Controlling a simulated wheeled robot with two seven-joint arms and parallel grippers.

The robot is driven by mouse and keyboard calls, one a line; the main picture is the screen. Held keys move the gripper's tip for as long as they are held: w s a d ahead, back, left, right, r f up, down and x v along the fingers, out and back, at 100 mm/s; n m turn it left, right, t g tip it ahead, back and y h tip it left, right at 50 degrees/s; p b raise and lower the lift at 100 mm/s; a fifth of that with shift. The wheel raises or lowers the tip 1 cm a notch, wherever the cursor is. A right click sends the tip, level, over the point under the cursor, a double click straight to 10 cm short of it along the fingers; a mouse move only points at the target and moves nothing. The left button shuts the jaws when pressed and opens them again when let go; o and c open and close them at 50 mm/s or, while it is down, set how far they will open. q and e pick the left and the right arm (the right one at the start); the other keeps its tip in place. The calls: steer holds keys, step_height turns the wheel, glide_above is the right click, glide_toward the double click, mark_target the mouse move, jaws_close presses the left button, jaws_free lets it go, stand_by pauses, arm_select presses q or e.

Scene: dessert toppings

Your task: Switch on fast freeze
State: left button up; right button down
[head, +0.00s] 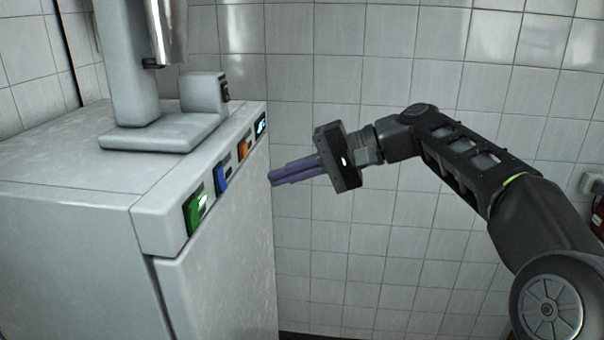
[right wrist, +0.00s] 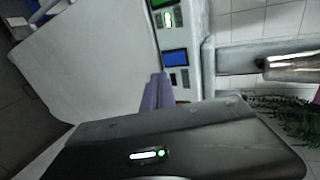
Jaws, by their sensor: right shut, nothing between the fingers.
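A white freezer cabinet (head: 222,270) stands at the left in the head view. Along its top front strip sit a lit green switch (head: 194,214), a blue switch (head: 221,178), an orange switch (head: 243,149) and a small lit display (head: 261,125). The right wrist view also shows the green switch (right wrist: 163,18) and the blue switch (right wrist: 175,58). My right gripper (head: 272,179) has its purple fingers shut and empty, pointing at the cabinet front from the right. The fingertips also show in the right wrist view (right wrist: 158,84), beside the strip near the blue switch. Whether they touch is unclear. My left gripper is out of view.
A grey machine with a metal cylinder (head: 167,30) stands on the cabinet on a flat base (head: 160,137). A white tiled wall (head: 400,85) is behind. The space right of the cabinet front is open apart from my right arm. The right wrist view shows a green plant (right wrist: 290,117).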

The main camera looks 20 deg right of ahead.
mark_target(225, 187)
steer(key=x, duration=0.2)
steer(key=p+x, duration=0.1)
steer(key=x, duration=0.2)
steer(key=r+p+x, duration=0.1)
steer(key=x, duration=0.2)
steer(key=shift+w+a, duration=0.15)
steer(key=shift+a, duration=0.1)
steer(key=shift+w+a, duration=0.1)
steer(key=shift+a, duration=0.05)
steer(key=shift+w+a+f, duration=0.1)
steer(key=shift+a, duration=0.05)
steer(key=shift+r+p, duration=0.45)
steer(key=shift+r, duration=0.4)
